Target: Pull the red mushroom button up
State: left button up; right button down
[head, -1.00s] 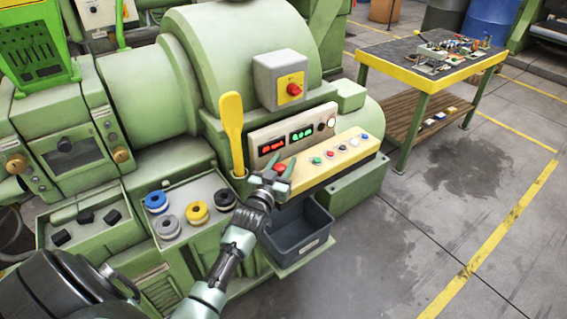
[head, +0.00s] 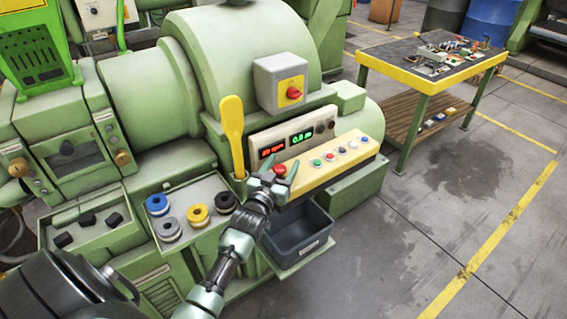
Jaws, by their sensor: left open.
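The red mushroom button (head: 279,170) sits at the left end of the yellow control panel (head: 318,172) on the green machine. My left gripper (head: 277,175) is at this end of the panel, with its arm coming up from below. Its fingers are spread, one on each side of the button as seen from here. I cannot tell whether either finger touches it. The lower part of the button is partly hidden by the gripper. My right gripper is not in view.
A yellow paddle-shaped lever (head: 232,130) stands just left of the panel. A grey box with a red knob (head: 293,92) is above. A dark bin (head: 298,236) lies below the panel. Coloured spools (head: 198,214) are at left. A workbench (head: 395,62) stands at the back right.

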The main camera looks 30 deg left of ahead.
pick_arm(q)
jog(key=s, duration=0.3)
jog(key=s+d+b, duration=0.1)
jog(key=s, duration=0.3)
jog(key=shift+d, duration=0.2)
